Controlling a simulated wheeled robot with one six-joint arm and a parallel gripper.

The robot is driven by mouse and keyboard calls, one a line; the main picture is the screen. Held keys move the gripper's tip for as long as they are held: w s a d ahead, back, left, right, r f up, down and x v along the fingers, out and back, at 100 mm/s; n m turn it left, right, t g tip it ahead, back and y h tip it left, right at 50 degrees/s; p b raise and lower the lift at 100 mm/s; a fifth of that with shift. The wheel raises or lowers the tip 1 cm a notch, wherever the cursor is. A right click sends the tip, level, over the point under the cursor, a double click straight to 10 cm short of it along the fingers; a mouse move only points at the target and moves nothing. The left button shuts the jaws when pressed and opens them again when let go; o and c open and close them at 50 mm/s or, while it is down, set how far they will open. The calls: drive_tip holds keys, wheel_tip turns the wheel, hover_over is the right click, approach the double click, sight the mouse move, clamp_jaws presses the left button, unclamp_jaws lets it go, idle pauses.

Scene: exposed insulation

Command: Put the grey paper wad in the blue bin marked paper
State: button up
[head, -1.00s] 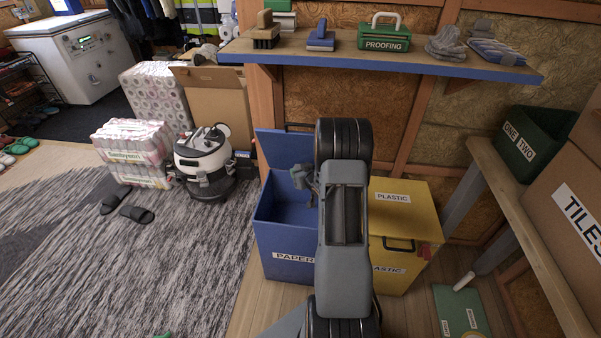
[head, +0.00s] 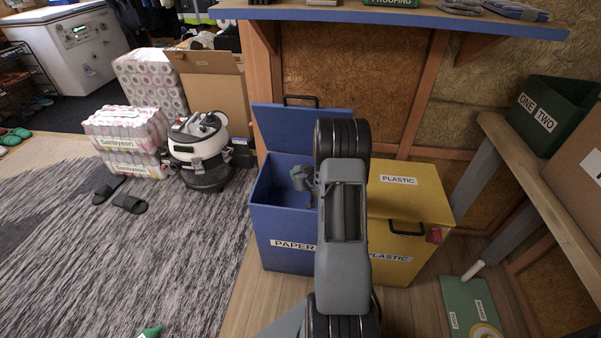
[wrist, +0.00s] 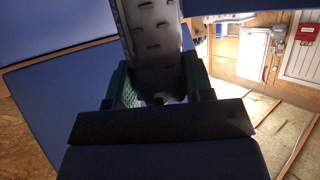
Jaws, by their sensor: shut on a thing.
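The blue bin marked paper (head: 283,222) stands on the floor with its lid (head: 290,127) raised at the back. My gripper (head: 300,178) is over the bin's opening, partly hidden by my arm. In the wrist view my gripper (wrist: 155,88) is shut on a pale grey thing with dark marks, which I take to be the grey paper wad (wrist: 153,32). The wad extends past the top of that view. I cannot make it out clearly in the head view. Blue surfaces lie around the fingers in the wrist view.
A yellow bin marked plastic (head: 411,203), lid closed, stands right of the blue bin. A blue-edged shelf (head: 390,17) runs above. A vacuum cleaner (head: 199,150) and paper-roll packs (head: 127,140) stand left. A wooden bench (head: 535,180) is at right. The rug is mostly clear.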

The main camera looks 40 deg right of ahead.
drive_tip(key=shift+f+b, duration=0.3)
drive_tip(key=shift+f, duration=0.5)
drive_tip(key=o, duration=1)
drive_tip(key=shift+c, duration=0.2)
drive_tip(key=shift+r, duration=0.55)
wheel_tip(320, 180, up, 3)
drive_tip(key=shift+p, duration=0.8)
drive_tip(key=s+a+r+p, duration=0.4)
drive_tip(key=s+a+r, duration=0.2)
drive_tip(key=s+r, duration=0.3)
drive_tip(key=s, duration=0.3)
drive_tip(key=shift+s, duration=0.3)
